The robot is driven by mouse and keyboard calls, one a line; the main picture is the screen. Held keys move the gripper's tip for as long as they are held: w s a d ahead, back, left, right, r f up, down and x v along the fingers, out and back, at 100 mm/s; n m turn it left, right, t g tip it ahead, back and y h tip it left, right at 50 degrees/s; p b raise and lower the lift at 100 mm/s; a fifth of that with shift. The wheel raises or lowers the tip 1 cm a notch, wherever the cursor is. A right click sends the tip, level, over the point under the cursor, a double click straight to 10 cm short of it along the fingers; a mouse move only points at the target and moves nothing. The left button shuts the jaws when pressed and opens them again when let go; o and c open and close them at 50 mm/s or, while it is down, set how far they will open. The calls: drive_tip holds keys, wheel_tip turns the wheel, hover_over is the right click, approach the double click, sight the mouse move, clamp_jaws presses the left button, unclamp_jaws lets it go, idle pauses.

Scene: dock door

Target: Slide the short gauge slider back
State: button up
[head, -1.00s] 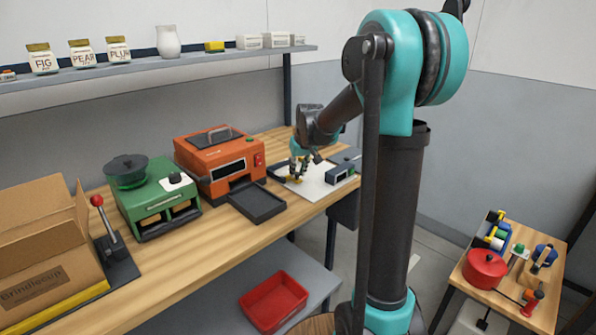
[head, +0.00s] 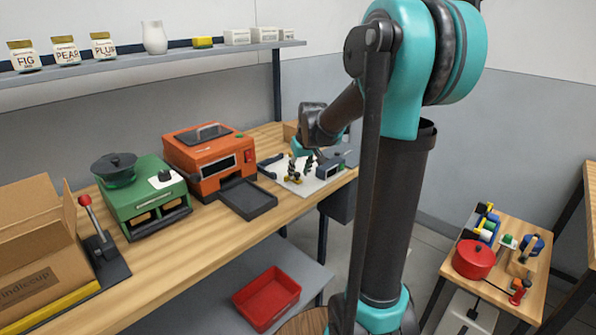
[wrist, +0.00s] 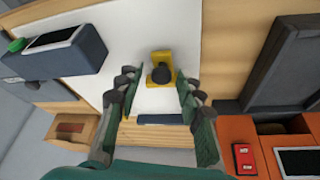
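The likely short gauge slider is a small yellow block with a round black knob (wrist: 161,72), on a white board (wrist: 215,50) in the wrist view. In the head view it is a small yellow patch (head: 291,180) on the board, partly hidden by a finger. My gripper (wrist: 157,86) is open, its fingers spread to the left and right of the knob, with gaps on both sides. Nothing is held. In the head view my gripper (head: 301,167) hangs low over the board. I cannot tell its exact height.
A dark grey box with a screen (wrist: 45,52) stands left of the slider in the wrist view. The orange machine (head: 205,158) with a dark tray (head: 248,198) stands left of the board in the head view. A red bin (head: 268,297) is on the lower shelf.

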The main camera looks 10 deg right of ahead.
drive_tip(key=shift+r, duration=0.15)
drive_tip(key=v, duration=1.1)
drive_tip(key=shift+s+r, duration=0.3)
drive_tip(key=shift+r, duration=0.05)
drive_tip(key=s+d+f+m+h, duration=0.1)
drive_tip(key=s+d+f+m, duration=0.1)
drive_tip(key=s+f, duration=2)
drive_tip(key=shift+s+f+m, duration=0.3)
drive_tip(key=shift+s+f, duration=0.05)
drive_tip(key=shift+s, duration=0.4)
